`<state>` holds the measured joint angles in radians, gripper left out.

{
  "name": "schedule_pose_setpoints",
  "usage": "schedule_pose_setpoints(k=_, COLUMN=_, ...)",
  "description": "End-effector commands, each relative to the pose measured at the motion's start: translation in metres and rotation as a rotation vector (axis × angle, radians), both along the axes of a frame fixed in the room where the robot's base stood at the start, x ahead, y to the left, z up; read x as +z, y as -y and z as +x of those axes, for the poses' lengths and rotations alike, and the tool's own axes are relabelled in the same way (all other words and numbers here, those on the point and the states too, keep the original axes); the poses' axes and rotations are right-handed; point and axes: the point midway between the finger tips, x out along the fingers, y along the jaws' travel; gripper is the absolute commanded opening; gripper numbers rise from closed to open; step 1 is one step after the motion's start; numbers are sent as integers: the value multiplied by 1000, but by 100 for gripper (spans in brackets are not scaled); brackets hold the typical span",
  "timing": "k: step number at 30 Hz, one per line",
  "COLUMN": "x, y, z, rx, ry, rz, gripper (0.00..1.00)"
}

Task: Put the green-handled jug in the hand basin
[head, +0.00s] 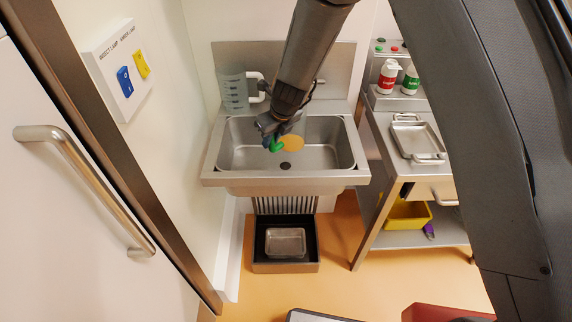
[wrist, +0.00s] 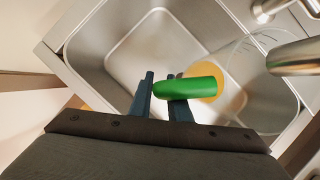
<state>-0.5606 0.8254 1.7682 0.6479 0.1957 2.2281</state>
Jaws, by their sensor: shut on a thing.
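The green-handled jug shows mainly by its green handle (head: 276,146), also in the wrist view (wrist: 190,89). Its clear body is hard to make out; an orange-yellow round patch (head: 293,143) beside the handle looks like its contents or base. My gripper (head: 268,131) is shut on the green handle, with its two dark fingers (wrist: 160,92) at the handle's near end. The steel hand basin (head: 240,158) lies below and around them. The jug is over or inside the bowl; I cannot tell whether it touches the bottom.
A clear jug with a white handle (head: 234,93) stands on the basin's back left ledge. A metal tap (wrist: 300,57) is close at the right in the wrist view. A steel trolley (head: 375,185) with a tray (head: 415,139) and bottles (head: 387,77) stands right of the basin.

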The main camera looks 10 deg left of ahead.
Motion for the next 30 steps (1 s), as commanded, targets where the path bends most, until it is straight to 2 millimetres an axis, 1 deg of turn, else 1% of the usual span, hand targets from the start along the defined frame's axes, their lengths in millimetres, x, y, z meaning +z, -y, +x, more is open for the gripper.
schedule_pose_setpoints(k=1, x=3, y=-7, z=-9, rx=-2, ry=0, rz=0, gripper=0)
schedule_pose_setpoints(k=3, x=2, y=-15, z=-17, rx=-10, ry=-1, rz=-1, gripper=0)
schedule_pose_setpoints(k=8, x=-2, y=-24, z=-28, rx=-23, ry=0, rz=0, gripper=0)
schedule_pose_setpoints(k=11, x=-15, y=-25, z=-29, rx=-28, ry=-1, rz=1, gripper=0)
schedule_pose_setpoints(k=15, x=-41, y=-24, z=-27, rx=-30, ry=-1, rz=1, gripper=0)
schedule_pose_setpoints(k=18, x=-54, y=-24, z=-27, rx=-29, ry=0, rz=0, gripper=0)
schedule_pose_setpoints(k=25, x=-64, y=-25, z=-28, rx=-27, ry=1, rz=1, gripper=0)
schedule_pose_setpoints(k=30, x=-84, y=-25, z=-27, rx=-26, ry=1, rz=0, gripper=0)
